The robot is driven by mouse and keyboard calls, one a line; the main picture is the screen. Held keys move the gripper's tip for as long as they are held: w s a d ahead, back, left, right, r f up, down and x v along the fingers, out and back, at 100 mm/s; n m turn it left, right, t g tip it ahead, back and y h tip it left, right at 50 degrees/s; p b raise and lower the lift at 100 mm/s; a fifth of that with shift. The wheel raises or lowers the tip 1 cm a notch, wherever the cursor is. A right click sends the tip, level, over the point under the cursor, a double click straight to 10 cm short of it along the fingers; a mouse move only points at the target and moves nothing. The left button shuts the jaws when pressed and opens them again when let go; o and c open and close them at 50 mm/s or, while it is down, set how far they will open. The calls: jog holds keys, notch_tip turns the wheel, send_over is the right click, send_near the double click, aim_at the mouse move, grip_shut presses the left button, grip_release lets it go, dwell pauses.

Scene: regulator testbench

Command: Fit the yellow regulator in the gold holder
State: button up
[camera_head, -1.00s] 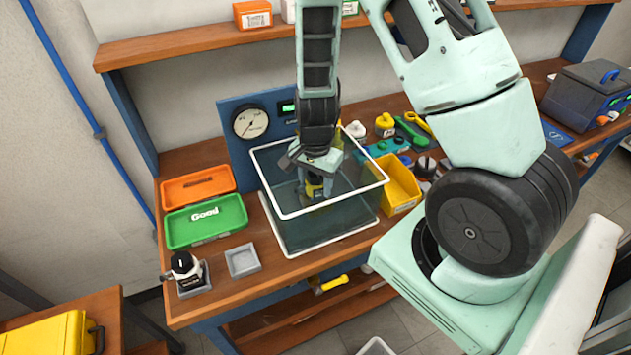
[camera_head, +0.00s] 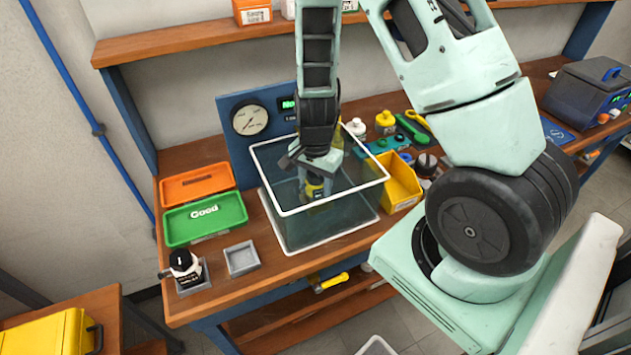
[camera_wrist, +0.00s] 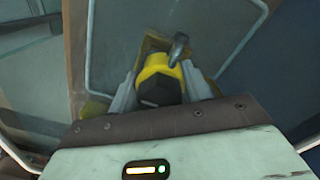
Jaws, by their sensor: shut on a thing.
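The yellow regulator (camera_head: 315,188), with a black cap, is held in my gripper (camera_head: 312,172) inside the clear-walled tank (camera_head: 300,236). In the wrist view the regulator (camera_wrist: 158,80) sits between the two grey fingers of my gripper (camera_wrist: 160,92), its black hexagonal end toward the camera and a grey metal fitting at its upper right. A gold piece (camera_wrist: 152,45), probably the gold holder, shows behind and around the regulator. I cannot tell whether the regulator is seated in it, since the regulator and fingers cover most of it.
The tank's white rim surrounds my wrist. A gauge panel (camera_head: 228,140) stands behind it. Left are orange (camera_head: 180,188) and green (camera_head: 183,230) trays, a grey square tray (camera_head: 241,260) and a black-and-white regulator (camera_head: 184,266) on a stand. A yellow bin (camera_head: 402,180) stands right.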

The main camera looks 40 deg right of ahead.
jog(key=shift+f+b, duration=0.45)
jog(key=shift+f, duration=0.2)
dwell(0.8)
jog(key=o, duration=1.9)
jog(key=shift+r+p, duration=3.65)
jog(key=shift+r, duration=0.4)
